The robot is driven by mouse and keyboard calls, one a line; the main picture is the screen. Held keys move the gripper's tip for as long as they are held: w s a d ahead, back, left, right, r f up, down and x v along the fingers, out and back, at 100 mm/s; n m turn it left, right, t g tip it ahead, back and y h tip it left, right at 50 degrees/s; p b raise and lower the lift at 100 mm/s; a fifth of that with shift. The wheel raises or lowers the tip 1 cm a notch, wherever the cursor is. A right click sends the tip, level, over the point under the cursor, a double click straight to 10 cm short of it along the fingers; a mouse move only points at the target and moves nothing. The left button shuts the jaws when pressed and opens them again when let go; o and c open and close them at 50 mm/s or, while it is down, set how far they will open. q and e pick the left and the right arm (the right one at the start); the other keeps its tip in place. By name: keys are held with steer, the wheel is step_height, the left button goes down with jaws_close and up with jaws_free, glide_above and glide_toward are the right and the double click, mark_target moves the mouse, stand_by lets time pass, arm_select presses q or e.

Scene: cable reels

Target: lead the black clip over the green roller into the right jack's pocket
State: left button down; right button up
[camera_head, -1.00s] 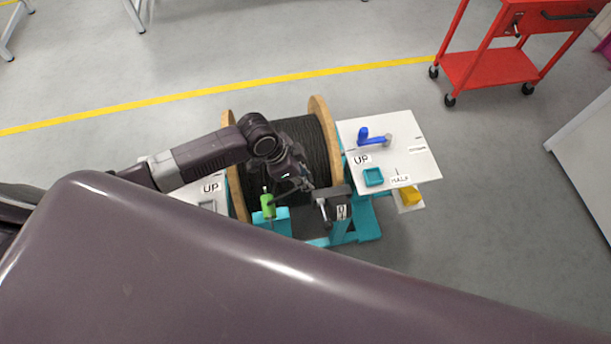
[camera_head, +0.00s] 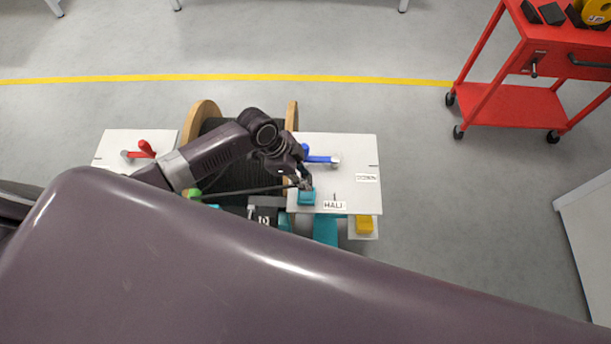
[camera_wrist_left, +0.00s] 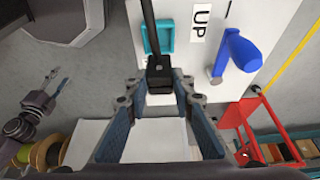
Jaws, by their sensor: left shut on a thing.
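My left gripper (camera_head: 304,184) is shut on the black clip (camera_wrist_left: 159,72), which sits between its fingertips in the wrist view. The clip is hidden by the gripper in the head view. The right jack's teal pocket (camera_head: 307,198) is on the right white panel, just below the gripper. In the wrist view the pocket (camera_wrist_left: 157,37) lies just beyond the clip, partly crossed by the black cable (camera_wrist_left: 148,20). In the head view the cable (camera_head: 240,191) runs left from the gripper to the green roller (camera_head: 194,194). My right gripper is not in view.
The right white panel (camera_head: 355,150) carries a blue lever (camera_head: 318,158) close to the gripper, also in the wrist view (camera_wrist_left: 235,52). A red lever (camera_head: 143,150) is on the left panel. A yellow block (camera_head: 364,225) and red cart (camera_head: 515,105) stand right.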

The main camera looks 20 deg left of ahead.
arm_select(q)
steer(key=shift+s+a+f+b, duration=0.1)
steer(key=shift+a+f+b, duration=0.1)
steer(key=shift+f+b, duration=0.3)
steer(key=shift+f, duration=0.25)
steer(key=shift+d+f+b, duration=0.1)
steer(key=shift+f+b, duration=0.5)
steer(key=shift+b, duration=0.2)
step_height(320, 180, down, 2)
steer(key=shift+f+b, duration=0.15)
steer(key=shift+b, duration=1)
steer(key=shift+f+b, duration=0.7)
steer(key=shift+f, duration=0.35)
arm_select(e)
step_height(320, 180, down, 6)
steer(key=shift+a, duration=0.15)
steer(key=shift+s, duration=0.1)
arm_select(q)
steer(key=c, duration=1.6)
jaws_free()
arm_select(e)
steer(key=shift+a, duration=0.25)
